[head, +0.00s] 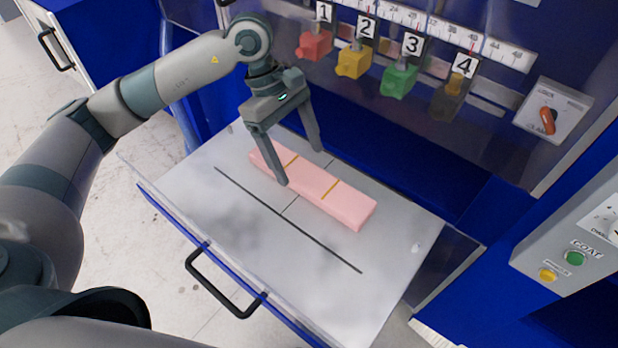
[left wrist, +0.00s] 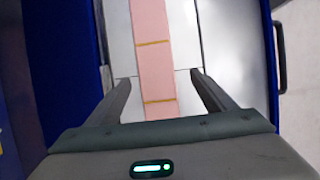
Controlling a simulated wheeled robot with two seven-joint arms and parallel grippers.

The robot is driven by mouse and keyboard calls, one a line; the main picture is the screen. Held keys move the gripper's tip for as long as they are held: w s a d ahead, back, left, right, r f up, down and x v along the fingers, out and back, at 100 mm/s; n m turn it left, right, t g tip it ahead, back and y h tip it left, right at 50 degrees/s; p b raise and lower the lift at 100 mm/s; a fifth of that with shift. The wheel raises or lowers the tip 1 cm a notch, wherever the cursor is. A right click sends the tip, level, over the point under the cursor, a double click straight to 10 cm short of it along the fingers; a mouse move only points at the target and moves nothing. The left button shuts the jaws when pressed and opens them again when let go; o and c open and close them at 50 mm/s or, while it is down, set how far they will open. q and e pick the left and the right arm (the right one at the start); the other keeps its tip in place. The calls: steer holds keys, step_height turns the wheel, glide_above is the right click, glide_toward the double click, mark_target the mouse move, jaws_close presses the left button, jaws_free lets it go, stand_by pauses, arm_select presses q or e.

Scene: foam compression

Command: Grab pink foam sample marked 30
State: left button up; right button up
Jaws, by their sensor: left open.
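The pink foam sample (head: 345,202) is a long bar with two yellow lines across it. It lies flat on a pale drawer top (head: 200,190). No number 30 can be read on it. My left gripper (head: 300,168) is open above the foam, with one finger on each side of the bar in the head view. In the left wrist view the foam (left wrist: 153,65) runs between the two open fingers (left wrist: 162,95), with gaps on both sides. Whether the fingertips touch the drawer top cannot be told. My right gripper is not in view.
Numbered coloured clamps, red (head: 315,45), yellow (head: 353,62), green (head: 398,81) and a dark one (head: 447,100), hang on the panel behind. A switch box with an orange knob (head: 547,121) is at right. The drawer has a black handle (head: 222,285); its top around the foam is clear.

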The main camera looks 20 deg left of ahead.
mark_target(308, 175)
arm_select(q)
steer(key=shift+d+f+p, duration=0.15)
steer(key=shift+f+p, duration=0.2)
steer(key=shift+w+d+f+p, duration=0.15)
steer(key=shift+d+f+p, duration=0.15)
steer(key=shift+f+p, duration=0.5)
steer(key=shift+p+x, duration=0.3)
steer(key=shift+x, duration=0.75)
steer(key=shift+f, duration=0.25)
steer(key=shift+w+f, duration=0.1)
steer(key=shift+f, duration=0.05)
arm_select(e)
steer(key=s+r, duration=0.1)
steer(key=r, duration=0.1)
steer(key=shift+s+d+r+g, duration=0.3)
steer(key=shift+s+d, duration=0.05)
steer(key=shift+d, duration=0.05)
arm_select(q)
steer(key=shift+c, duration=0.4)
steer(key=c, duration=1.2)
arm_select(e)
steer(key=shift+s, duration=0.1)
arm_select(q)
steer(key=shift+o, duration=0.2)
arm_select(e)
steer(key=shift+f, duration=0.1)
